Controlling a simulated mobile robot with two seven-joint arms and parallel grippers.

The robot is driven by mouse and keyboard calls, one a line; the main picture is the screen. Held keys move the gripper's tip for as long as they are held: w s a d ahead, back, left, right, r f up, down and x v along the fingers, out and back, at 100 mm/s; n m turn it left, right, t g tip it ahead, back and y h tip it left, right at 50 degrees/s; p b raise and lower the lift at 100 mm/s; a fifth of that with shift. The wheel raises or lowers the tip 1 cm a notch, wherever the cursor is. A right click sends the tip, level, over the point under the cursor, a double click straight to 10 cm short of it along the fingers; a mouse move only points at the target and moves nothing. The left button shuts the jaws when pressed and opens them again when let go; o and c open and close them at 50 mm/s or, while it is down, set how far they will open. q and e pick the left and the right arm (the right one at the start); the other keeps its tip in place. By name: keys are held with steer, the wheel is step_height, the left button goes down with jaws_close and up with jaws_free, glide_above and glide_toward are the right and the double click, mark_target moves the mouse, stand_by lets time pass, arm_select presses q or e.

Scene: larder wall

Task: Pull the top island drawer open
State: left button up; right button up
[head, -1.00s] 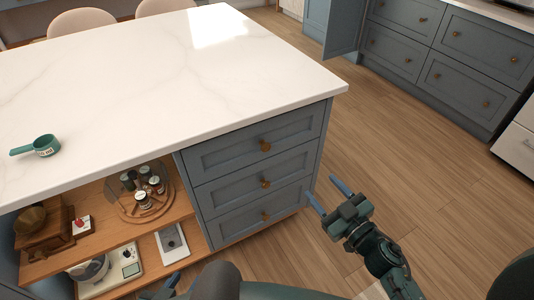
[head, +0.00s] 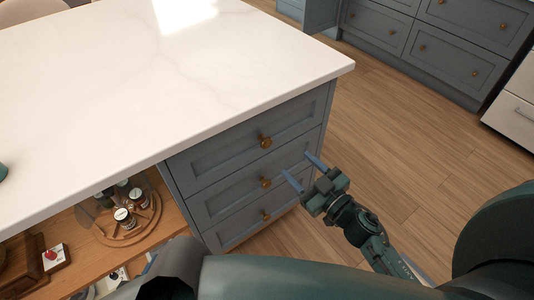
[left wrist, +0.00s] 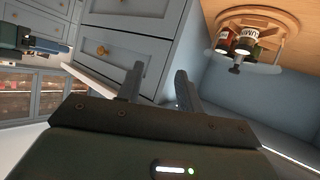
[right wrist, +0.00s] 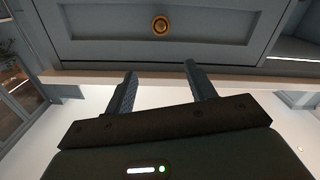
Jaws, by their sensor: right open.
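The island's top drawer (head: 225,151) is a shut grey-blue front with a round brass knob (head: 264,140). Two similar shut drawers lie below it. My right gripper (head: 296,163) is open and empty, in front of the drawers and right of the knobs, apart from them. In the right wrist view, which appears upside down, a brass knob (right wrist: 160,25) shows beyond and between the open fingers (right wrist: 160,70). My left gripper (left wrist: 158,70) is open and empty in the left wrist view, near the island's drawer side; in the head view it is mostly hidden by my own arm.
The white countertop (head: 150,90) overhangs the drawers. The open shelf left of them holds a round wooden turntable (head: 128,222) with several jars. Wooden floor (head: 400,130) is clear to the right, up to blue cabinets (head: 430,45) at the back.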

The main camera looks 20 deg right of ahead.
mark_target(268, 145)
steer(key=f+x, duration=0.1)
steer(key=x, duration=0.3)
steer(key=f+b+x, duration=0.1)
steer(key=x, duration=0.4)
steer(key=f+b+x, duration=0.1)
steer(key=x, duration=0.3)
steer(key=shift+w+f, duration=0.15)
steer(key=shift+w, duration=0.15)
jaws_close()
